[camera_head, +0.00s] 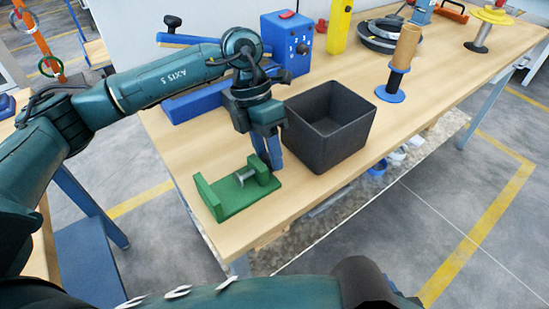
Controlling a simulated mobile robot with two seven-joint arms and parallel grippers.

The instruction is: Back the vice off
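The green vice (235,203) sits near the front left edge of the wooden table. It has an upright jaw at its left and a block at its right, with a grey screw (245,174) showing at the block and a gap between the two sides. My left gripper (268,157) points down just behind the vice's right block, beside the black bin. Its blue fingers look close together, but the view does not show whether they are shut or touch the vice. The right gripper is out of view; part of my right arm crosses the bottom.
The open black bin (349,137) stands immediately right of my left gripper. A blue control box (287,42) stands behind. A blue-based spool with a tan tube (398,72) and black rings (378,38) are farther right. Bare tabletop lies in front of the bin.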

